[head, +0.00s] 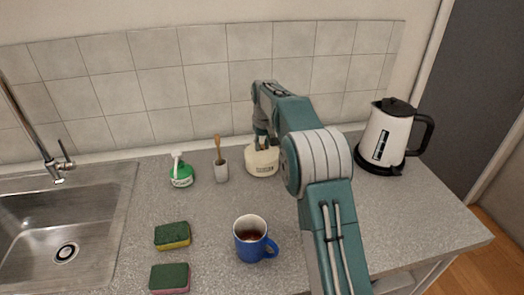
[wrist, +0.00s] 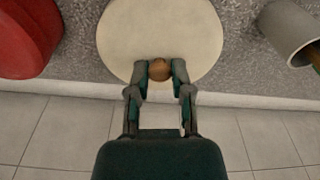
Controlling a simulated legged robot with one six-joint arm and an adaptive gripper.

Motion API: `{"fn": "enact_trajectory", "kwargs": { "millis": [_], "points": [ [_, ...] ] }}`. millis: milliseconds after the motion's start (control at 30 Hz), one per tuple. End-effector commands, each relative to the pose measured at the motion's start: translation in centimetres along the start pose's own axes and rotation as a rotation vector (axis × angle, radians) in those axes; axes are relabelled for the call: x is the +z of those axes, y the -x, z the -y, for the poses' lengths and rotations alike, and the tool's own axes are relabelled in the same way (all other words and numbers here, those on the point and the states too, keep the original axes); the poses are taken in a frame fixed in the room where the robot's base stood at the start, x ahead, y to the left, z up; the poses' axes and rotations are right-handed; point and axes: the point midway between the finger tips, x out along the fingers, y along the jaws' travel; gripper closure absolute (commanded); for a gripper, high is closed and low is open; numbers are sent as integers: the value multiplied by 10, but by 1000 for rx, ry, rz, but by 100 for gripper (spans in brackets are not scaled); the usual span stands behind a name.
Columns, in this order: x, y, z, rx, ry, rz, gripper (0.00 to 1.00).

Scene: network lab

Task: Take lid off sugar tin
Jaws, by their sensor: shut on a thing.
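The sugar tin (head: 263,166) is a cream, round tin with a dark label, standing on the counter near the tiled wall. Its pale round lid (wrist: 160,25) fills the top middle of the wrist view, with a brown wooden knob (wrist: 159,69) on it. My gripper (wrist: 160,72) is shut on the knob, one finger on each side. In the head view my gripper (head: 263,139) is above the tin, and my arm partly covers it. I see no clear gap between lid and tin.
A grey cup with a wooden-handled tool (head: 222,171) and a green-and-white bottle (head: 181,175) stand left of the tin. A red object (wrist: 25,35) is near the lid. A blue mug (head: 250,240), sponges (head: 172,236) and kettle (head: 388,138) surround free counter.

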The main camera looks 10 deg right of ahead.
Motion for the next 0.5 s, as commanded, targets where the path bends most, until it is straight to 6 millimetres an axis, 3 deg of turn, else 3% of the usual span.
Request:
{"fn": "enact_trajectory", "kwargs": {
  "millis": [233, 500],
  "points": [
    [0, 2, 0, 0, 0, 4, 100],
    [0, 36, 2, 0, 1, 1, 100]
  ]
}}
